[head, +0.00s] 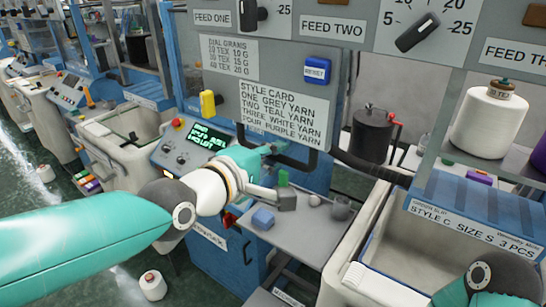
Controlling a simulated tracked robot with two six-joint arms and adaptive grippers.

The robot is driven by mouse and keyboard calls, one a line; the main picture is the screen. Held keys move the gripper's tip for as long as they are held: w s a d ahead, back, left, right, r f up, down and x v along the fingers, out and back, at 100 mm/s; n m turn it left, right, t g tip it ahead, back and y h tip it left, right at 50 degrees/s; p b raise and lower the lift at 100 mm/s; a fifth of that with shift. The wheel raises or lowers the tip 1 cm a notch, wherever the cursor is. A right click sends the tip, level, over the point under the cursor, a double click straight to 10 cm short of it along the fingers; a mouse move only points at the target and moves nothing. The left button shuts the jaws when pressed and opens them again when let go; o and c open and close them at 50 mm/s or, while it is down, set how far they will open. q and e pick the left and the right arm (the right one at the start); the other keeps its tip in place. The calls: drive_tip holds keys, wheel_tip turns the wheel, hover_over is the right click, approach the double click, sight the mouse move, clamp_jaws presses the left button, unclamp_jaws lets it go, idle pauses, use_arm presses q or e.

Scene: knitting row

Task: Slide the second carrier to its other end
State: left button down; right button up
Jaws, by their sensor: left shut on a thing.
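My left gripper (268,152) reaches in from the left, just below the style card (284,113), at a dark rail (297,165). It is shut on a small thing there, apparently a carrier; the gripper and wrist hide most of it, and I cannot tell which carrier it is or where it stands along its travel. My right arm shows at the lower right, but its gripper is out of view.
A grey shelf (301,238) below the gripper holds a blue block (263,218) and small grey parts. A yellow knob (208,103) sits left of the style card. A lit control panel (200,142) stands left, an open bin (405,237) right. A white cone (489,124) stands upper right.

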use_arm(q)
drive_tip(key=shift+a+r, duration=0.1)
drive_tip(key=shift+r, duration=0.35)
drive_tip(key=c, duration=1.1)
unclamp_jaws()
drive_tip(key=shift+c, duration=0.2)
drive_tip(key=shift+f, duration=0.15)
drive_tip(key=shift+s, duration=0.1)
drive_tip(key=v, duration=0.7)
drive_tip(key=shift+a, duration=0.2)
drive_tip(key=shift+f, duration=0.15)
